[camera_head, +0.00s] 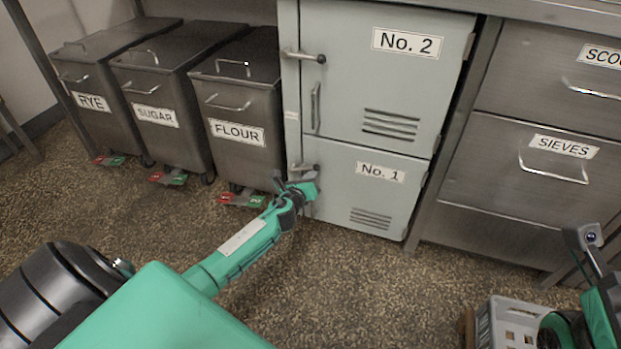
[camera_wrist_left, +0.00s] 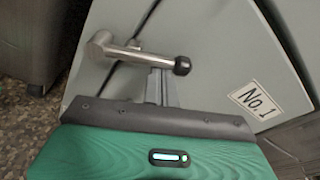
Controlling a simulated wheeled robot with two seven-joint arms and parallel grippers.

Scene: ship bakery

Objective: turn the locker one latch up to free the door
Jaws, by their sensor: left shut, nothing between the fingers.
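Locker one is the lower grey door (camera_head: 365,200) labelled No. 1, and it is closed. Its latch (camera_head: 301,167) lies about level at the door's upper left, partly hidden by my gripper. In the left wrist view the latch (camera_wrist_left: 135,54) is a metal lever with a black tip at its right end. My left gripper (camera_head: 308,184) is at the latch; its shut, empty fingers (camera_wrist_left: 161,84) are just below the lever near the black tip. I cannot tell whether they touch it. My right gripper (camera_head: 588,246) shows only partly at the right edge; its jaws are unclear.
The No. 2 locker door (camera_head: 385,75) above is closed, its latch (camera_head: 303,56) level. Bins marked RYE, SUGAR and FLOUR (camera_head: 240,110) stand left. A steel SIEVES drawer (camera_head: 540,180) is right. A light grey crate (camera_head: 507,325) is on the floor near my right arm. The floor before the lockers is clear.

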